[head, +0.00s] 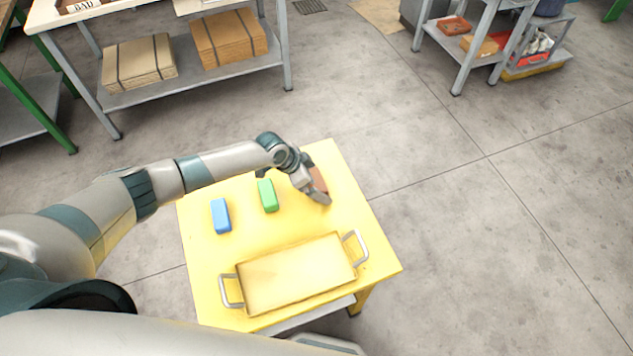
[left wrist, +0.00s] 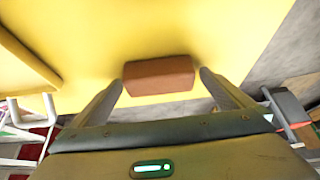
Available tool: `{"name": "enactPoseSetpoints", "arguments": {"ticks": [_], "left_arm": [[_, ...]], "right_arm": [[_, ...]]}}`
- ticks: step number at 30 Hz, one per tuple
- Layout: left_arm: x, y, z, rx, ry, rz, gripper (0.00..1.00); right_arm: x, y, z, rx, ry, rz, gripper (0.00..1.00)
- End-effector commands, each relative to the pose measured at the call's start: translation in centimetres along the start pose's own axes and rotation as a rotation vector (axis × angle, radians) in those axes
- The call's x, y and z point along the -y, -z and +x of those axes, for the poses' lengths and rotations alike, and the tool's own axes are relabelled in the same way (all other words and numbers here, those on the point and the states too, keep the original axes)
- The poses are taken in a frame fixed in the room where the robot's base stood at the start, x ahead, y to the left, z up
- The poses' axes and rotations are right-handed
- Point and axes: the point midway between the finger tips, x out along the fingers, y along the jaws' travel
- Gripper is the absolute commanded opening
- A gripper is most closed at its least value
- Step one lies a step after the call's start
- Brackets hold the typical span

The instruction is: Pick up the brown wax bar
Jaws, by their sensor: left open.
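The brown wax bar (head: 318,180) lies on the yellow table near its far right side, partly hidden by my left gripper in the head view. In the left wrist view the brown bar (left wrist: 158,75) lies between the two open fingers. My left gripper (head: 322,199) is open, with a finger on either side of the bar; it also shows in the left wrist view (left wrist: 160,84). A gap shows at the right finger; I cannot tell if the left one touches. My right gripper is not in view.
A green bar (head: 267,195) and a blue bar (head: 221,216) stand to the left on the yellow table (head: 210,262). A tray with two metal handles (head: 297,275) sits at the near edge. Shelving with cardboard stacks (head: 139,64) stands behind, across open floor.

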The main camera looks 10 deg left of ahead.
Motion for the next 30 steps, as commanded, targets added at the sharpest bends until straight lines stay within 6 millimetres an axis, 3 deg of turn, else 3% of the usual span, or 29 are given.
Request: {"name": "enactPoseSetpoints", "arguments": {"ticks": [12, 14, 18, 30], "left_arm": [[-0.01, 0.02, -0.01, 0.0, 0.0, 0.001, 1.0], [-0.01, 0.02, -0.01, 0.0, 0.0, 0.001, 0.88], [-0.01, 0.02, -0.01, 0.0, 0.0, 0.001, 0.55], [0.02, 0.19, -0.21, -0.001, 0.0, 0.002, 0.52]], "right_arm": [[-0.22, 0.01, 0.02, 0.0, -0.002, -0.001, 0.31], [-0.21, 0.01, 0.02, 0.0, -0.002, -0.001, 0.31], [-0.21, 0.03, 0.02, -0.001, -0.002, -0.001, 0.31], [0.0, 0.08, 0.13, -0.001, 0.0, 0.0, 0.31]]}}
